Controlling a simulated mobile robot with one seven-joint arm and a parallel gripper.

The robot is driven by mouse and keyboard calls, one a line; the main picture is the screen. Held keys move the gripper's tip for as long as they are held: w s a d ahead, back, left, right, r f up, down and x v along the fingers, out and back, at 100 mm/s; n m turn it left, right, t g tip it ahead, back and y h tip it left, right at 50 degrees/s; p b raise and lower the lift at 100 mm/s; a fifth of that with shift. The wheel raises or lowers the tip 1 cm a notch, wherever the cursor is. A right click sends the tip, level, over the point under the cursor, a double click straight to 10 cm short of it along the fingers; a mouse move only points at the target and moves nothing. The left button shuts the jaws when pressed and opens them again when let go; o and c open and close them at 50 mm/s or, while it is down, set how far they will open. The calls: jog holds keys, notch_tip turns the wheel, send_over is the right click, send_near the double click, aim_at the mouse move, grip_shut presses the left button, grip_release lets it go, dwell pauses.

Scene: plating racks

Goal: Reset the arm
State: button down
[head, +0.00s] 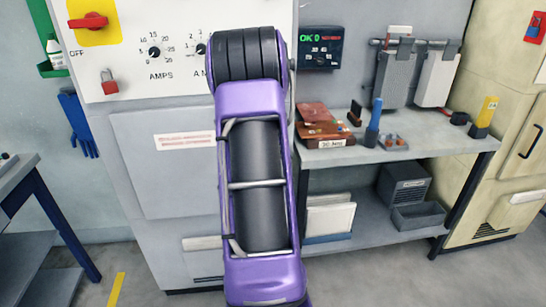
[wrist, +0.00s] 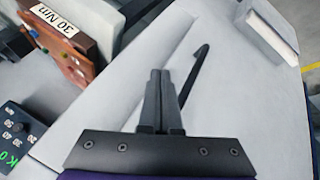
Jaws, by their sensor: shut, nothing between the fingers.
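My purple arm rises through the middle of the head view, in front of a white cabinet. My gripper is not visible there. In the wrist view my gripper (wrist: 158,78) is shut, its two dark fingers together with nothing held. It is over a pale grey surface (wrist: 95,100). A thin black hooked rod (wrist: 196,72) shows just right of the fingers; I cannot tell whether it touches them.
A brown block labelled "30 Nm" (wrist: 70,48) is left of the gripper in the wrist view. In the head view, a bench (head: 440,147) at right holds a blue-handled tool (head: 375,118) and a yellow-topped tool (head: 487,112). Grey plates (head: 398,75) hang behind it.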

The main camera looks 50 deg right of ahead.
jog(key=s+r, duration=0.5)
jog(key=r, duration=0.2)
jog(key=shift+s+r+p, duration=0.15)
jog(key=shift+p, duration=0.15)
